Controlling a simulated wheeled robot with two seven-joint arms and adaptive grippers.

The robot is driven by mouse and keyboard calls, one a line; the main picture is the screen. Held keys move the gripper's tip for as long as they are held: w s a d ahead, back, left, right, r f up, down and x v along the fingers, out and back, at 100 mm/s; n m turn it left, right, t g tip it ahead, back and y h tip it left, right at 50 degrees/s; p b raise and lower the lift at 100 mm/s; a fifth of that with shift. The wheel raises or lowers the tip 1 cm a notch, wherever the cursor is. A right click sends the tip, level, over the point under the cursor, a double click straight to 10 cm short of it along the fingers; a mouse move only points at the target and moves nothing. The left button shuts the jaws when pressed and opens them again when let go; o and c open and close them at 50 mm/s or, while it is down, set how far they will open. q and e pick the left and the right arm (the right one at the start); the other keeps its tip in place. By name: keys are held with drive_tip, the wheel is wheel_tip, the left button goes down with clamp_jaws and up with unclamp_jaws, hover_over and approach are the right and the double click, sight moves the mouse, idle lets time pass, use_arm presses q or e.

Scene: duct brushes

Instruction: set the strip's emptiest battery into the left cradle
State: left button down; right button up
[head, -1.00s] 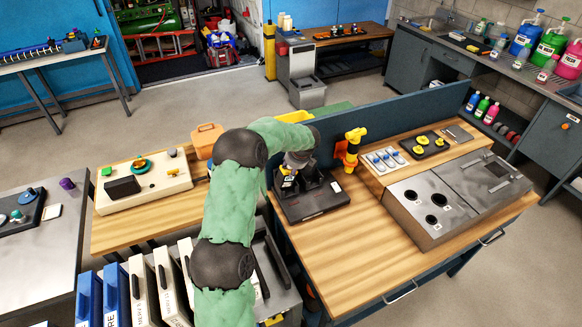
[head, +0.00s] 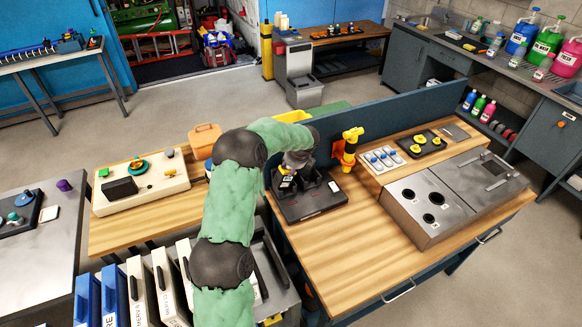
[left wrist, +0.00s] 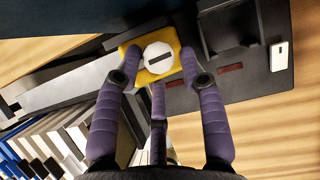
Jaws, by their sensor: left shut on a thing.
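The yellow battery (left wrist: 150,72), with a white many-sided face and a dark slot, sits between the purple fingers of my left gripper (left wrist: 158,75) in the left wrist view. My left gripper (head: 290,172) is shut on it over the left side of the black charger (head: 318,205), mostly hidden by my arm in the head view. The right-hand cradle (left wrist: 232,32) is empty. Two dark red displays (left wrist: 230,69) and a white piece (left wrist: 280,55) show on the charger. I cannot tell whether the battery touches the left cradle. My right gripper is out of view.
A yellow valve-like fixture (head: 349,147) stands right of the charger. A metal box (head: 455,195) stands at right. The front wooden bench top (head: 355,260) is clear.

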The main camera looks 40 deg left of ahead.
use_arm(q)
drive_tip(key=shift+w+d+f, duration=0.2)
drive_tip(key=shift+d+f, duration=0.45)
drive_tip(key=shift+f, duration=0.4)
idle(0.4)
drive_tip(key=c, duration=1)
unclamp_jaws()
drive_tip(key=o, duration=0.3)
drive_tip(key=shift+w+f, duration=0.1)
drive_tip(key=shift+a, duration=0.1)
drive_tip(key=v, duration=1.2)
drive_tip(key=shift+w+a+r, duration=0.2)
drive_tip(key=shift+w+r, duration=0.05)
drive_tip(key=shift+r, duration=0.25)
